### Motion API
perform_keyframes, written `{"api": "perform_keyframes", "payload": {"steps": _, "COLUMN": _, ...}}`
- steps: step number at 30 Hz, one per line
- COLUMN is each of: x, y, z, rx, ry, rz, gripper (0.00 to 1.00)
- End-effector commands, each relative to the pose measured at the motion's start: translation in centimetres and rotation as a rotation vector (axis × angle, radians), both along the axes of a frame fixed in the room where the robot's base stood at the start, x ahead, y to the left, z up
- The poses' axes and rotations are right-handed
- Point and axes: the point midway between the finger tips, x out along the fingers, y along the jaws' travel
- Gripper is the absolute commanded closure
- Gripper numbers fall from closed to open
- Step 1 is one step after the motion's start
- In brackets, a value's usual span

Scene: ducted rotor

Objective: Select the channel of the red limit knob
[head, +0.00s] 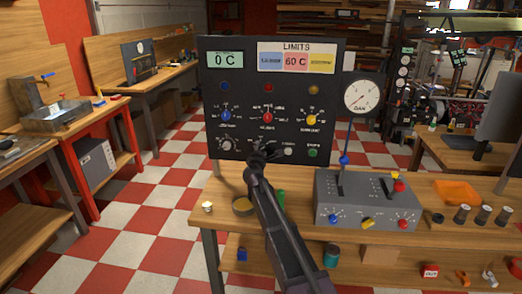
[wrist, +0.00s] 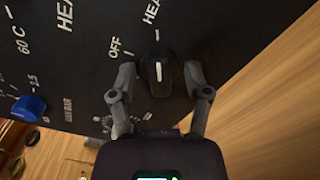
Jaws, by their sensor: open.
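The upright black panel (head: 340,100) has a LIMITS box with blue, red and yellow fields; the red field (head: 296,62) reads 60 C. Below are a blue knob (head: 227,117), a red knob (head: 267,117) and a yellow knob (head: 311,119) with markings around them. My gripper (head: 258,148) is at the panel's lower middle, below the red knob. In the wrist view my open gripper (wrist: 163,88) has its fingers on either side of a black knob (wrist: 166,76) with a white pointer line, near the word OFF. Whether the fingers touch it, I cannot tell.
A grey console (head: 352,207) with a lever, a round dial gauge (head: 361,97) and small coloured knobs stands on the wooden bench (head: 460,235) to the right. An orange tray (head: 457,192) and several cylinders lie farther right. A blue knob (wrist: 28,107) shows in the wrist view.

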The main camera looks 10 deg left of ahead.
Motion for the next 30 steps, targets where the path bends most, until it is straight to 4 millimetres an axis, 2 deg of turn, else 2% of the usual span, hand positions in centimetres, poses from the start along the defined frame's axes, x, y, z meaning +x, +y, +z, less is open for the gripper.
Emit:
{"api": "perform_keyframes", "payload": {"steps": 8, "x": -3.2, "y": 0.0, "z": 0.0, "rx": 0.0, "ry": 0.0, "rz": 0.001, "gripper": 0.37}}
{"api": "perform_keyframes", "payload": {"steps": 21, "x": -9.9, "y": 0.3, "z": 0.0, "rx": 0.0, "ry": 0.0, "rz": 0.001, "gripper": 0.37}}
{"api": "perform_keyframes", "payload": {"steps": 30, "x": -11.6, "y": 0.4, "z": 0.0, "rx": 0.0, "ry": 0.0, "rz": 0.0, "gripper": 0.37}}
